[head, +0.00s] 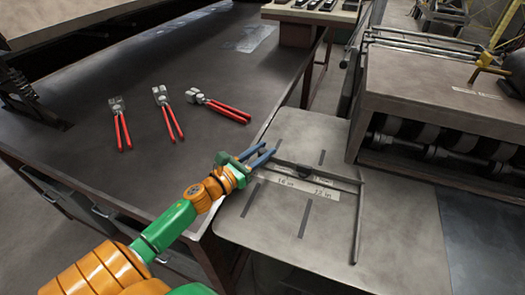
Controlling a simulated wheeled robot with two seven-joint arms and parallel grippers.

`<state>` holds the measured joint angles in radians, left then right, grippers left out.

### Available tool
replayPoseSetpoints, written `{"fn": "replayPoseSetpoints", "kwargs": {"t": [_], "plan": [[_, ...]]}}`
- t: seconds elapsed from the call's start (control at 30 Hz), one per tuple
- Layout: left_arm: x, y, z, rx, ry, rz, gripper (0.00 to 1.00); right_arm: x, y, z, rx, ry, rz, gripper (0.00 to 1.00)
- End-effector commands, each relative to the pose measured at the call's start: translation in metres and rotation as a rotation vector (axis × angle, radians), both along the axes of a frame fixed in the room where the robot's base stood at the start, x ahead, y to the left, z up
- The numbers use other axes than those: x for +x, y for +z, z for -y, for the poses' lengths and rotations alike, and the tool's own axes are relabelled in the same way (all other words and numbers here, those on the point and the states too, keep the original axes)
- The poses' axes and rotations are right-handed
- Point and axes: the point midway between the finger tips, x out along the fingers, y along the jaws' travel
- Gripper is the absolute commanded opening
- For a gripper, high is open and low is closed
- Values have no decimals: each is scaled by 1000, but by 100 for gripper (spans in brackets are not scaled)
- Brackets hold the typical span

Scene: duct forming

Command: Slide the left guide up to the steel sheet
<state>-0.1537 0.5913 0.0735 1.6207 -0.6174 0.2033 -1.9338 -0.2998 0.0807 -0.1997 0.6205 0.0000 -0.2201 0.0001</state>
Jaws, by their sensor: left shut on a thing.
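My left gripper (268,151) is at the left end of a dark guide bar (325,174), with its blue fingers closed on it. The bar lies across a pale grey plate (400,225) that has dark slots and a size label (297,187) reading about 16 in and 12 in. A second bar (358,225) runs toward the front from the right end of the first. I cannot tell the steel sheet apart from the plate with certainty. The fingertips partly hide the bar's end. My right gripper is not in view.
A dark workbench (190,60) fills the left, with several red-handled pliers (168,112) on it. A roller machine (430,110) stands on the right beyond the plate. The plate's front part is clear.

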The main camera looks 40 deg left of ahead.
Motion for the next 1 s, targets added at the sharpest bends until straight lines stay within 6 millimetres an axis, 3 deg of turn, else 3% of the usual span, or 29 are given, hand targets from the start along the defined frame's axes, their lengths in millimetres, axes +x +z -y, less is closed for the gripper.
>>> {"fn": "replayPoseSetpoints", "kwargs": {"t": [0.77,0.87,1.0], "plan": [[0,-1,0,0,0,-1,0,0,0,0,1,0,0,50],[0,0,5,-1,0,-1,0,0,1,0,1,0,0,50],[1,1,26,-5,-4,0,0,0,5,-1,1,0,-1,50]]}}
